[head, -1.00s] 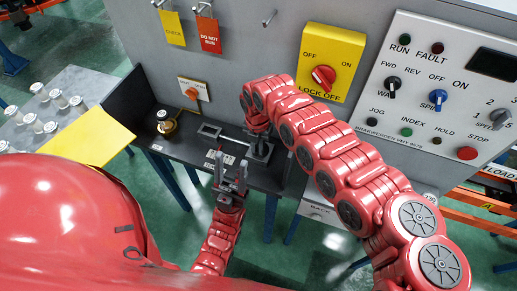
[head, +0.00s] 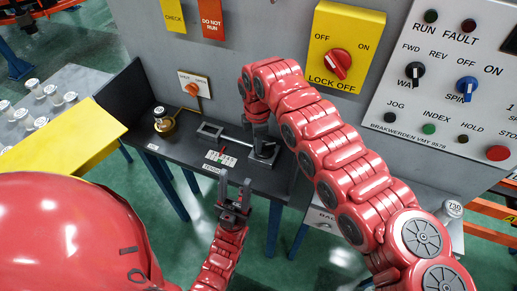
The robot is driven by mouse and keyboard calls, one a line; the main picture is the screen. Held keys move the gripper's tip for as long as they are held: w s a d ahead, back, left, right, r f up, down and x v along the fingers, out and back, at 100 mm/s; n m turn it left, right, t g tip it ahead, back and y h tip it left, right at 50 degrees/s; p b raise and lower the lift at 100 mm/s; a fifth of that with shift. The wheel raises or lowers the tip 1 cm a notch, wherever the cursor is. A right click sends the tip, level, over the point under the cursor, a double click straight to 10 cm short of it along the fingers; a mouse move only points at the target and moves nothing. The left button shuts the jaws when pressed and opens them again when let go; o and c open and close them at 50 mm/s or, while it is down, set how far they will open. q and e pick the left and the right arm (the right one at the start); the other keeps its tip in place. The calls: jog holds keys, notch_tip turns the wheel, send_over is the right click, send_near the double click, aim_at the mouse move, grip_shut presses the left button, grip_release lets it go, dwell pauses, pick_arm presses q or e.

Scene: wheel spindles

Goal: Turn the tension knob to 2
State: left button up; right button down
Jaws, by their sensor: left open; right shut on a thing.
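On the dark bench (head: 180,150) a small white label with markings (head: 220,158) lies beside a metal rod and a dark square block (head: 266,156). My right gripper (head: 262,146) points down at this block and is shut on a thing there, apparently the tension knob. The fingers and arm hide the knob, so its setting cannot be read. Another bench label (head: 212,169) looks like it begins with "TEN". My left gripper (head: 235,185) is open and empty, in front of the bench's front edge in the picture.
A brass-based piece (head: 163,122) stands at the bench's left. Behind are an orange switch (head: 192,89), a yellow lock-off panel (head: 343,50) and a white control panel (head: 440,90). A side table (head: 70,88) holds several white-topped pieces.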

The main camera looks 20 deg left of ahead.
jog(key=m, duration=0.1)
jog(key=m+b, duration=0.1)
jog(key=shift+w+a+f+m, duration=0.1)
jog(key=shift+w+m, duration=0.25)
jog(key=shift+m, duration=0.05)
jog(key=m+b, duration=0.2)
jog(key=m, duration=0.1)
jog(key=shift+w+m, duration=0.25)
jog(key=shift+m, duration=0.05)
jog(key=m, duration=0.3)
jog(key=shift+w+b, duration=0.3)
jog(key=shift+b, duration=0.1)
jog(key=shift+w+m, duration=0.25)
jog(key=shift+m, duration=1.25)
jog(key=c, duration=0.9)
grip_release()
jog(key=shift+b, duration=0.3)
